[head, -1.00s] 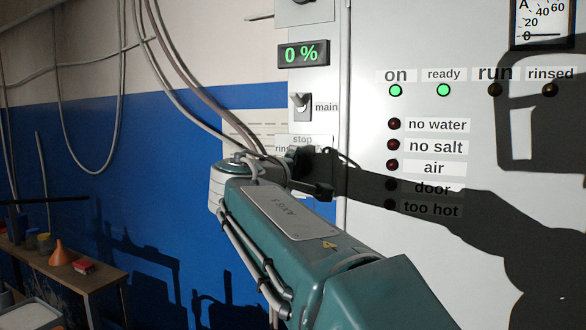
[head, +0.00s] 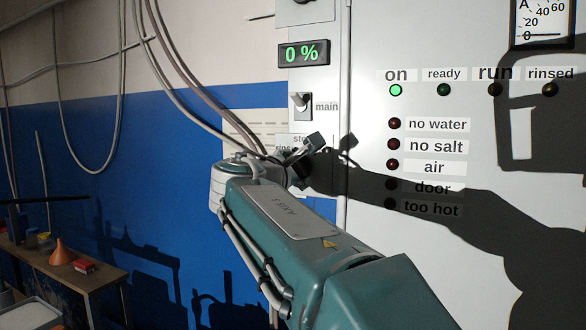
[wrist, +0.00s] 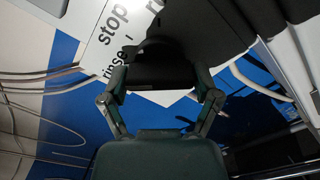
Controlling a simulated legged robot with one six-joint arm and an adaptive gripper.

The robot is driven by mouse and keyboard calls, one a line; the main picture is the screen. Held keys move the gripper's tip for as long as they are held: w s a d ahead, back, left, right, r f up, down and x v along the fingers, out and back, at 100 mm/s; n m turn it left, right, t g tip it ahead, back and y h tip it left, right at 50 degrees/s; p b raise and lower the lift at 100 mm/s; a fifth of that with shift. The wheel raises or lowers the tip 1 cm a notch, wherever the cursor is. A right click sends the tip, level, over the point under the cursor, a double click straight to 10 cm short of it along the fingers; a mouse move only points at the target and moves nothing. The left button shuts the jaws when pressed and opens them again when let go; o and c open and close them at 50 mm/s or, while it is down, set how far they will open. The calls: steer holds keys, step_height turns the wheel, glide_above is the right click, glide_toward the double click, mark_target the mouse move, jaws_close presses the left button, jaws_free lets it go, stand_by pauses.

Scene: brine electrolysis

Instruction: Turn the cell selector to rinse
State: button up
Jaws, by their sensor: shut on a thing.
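The cell selector (wrist: 163,75) is a dark knob on the panel, in shadow in the wrist view, and my gripper (wrist: 160,92) is shut on it. The stop label (wrist: 113,22) and the rinse label (wrist: 118,60) show tilted beside it in the wrist view; another label is cut off at the top edge. In the head view my gripper (head: 305,160) is at the panel below the main switch (head: 300,105). There it hides the selector and part of the stop and rinse labels. The knob's exact pointing is too dark to tell.
The display (head: 303,53) reads 0 %. The on lamp (head: 395,90) is lit green; the ready lamp (head: 443,90) and the other lamps are dark. Cables (head: 180,70) hang left of the panel. A bench (head: 80,272) with a funnel stands at lower left.

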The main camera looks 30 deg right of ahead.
steer(key=shift+d+f+n, duration=0.1)
steer(key=shift+f+n, duration=0.05)
steer(key=shift+n, duration=0.75)
steer(key=o, duration=0.9)
steer(key=shift+c, duration=0.2)
steer(key=shift+o, duration=0.5)
steer(key=shift+w+d, duration=0.1)
steer(key=shift+d, duration=0.1)
steer(key=shift+a, duration=0.1)
steer(key=shift+a, duration=0.25)
steer(key=v, duration=1.1)
steer(key=shift+s+a, duration=0.15)
steer(key=shift+s, duration=0.15)
